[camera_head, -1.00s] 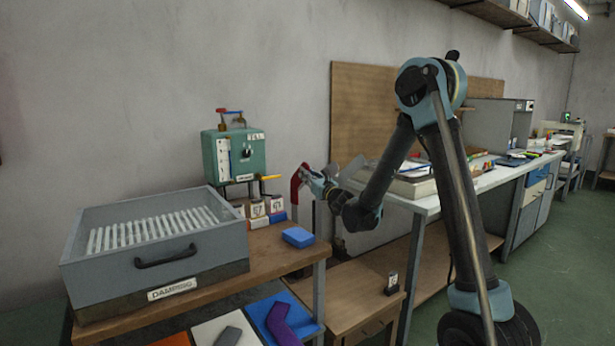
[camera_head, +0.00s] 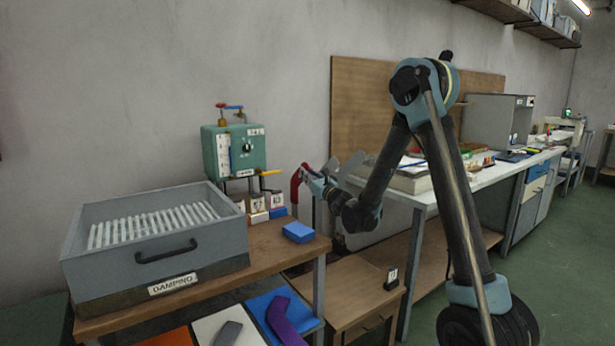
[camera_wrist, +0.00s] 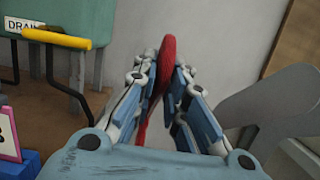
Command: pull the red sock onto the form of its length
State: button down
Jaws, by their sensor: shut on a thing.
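The red sock (camera_head: 296,190) is upright beyond the right end of the near bench, with its upper end bent toward my gripper (camera_head: 308,176). In the wrist view my gripper (camera_wrist: 168,85) is shut on the red sock (camera_wrist: 167,60), which shows as a narrow band between the fingers and runs down below them. Grey foot-shaped forms (camera_head: 350,166) stand just right of my gripper; one grey form (camera_wrist: 275,105) shows bare at the right in the wrist view. I cannot tell whether a form is inside the sock.
A grey damping box (camera_head: 215,258) and a blue block (camera_head: 298,232) sit on the bench. A green drain unit (camera_head: 235,155) with a yellow handle stands behind. A purple sock (camera_head: 285,322) and a grey sock (camera_head: 228,335) lie on coloured mats in front. A white-topped bench (camera_head: 425,198) stands right.

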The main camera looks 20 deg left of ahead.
jog(key=shift+f, duration=0.15)
jog(key=c, duration=1.5)
grip_release()
jog(key=shift+c, duration=0.2)
jog(key=shift+d, duration=0.1)
jog(key=v, duration=1.2)
jog(key=shift+w+f, duration=0.1)
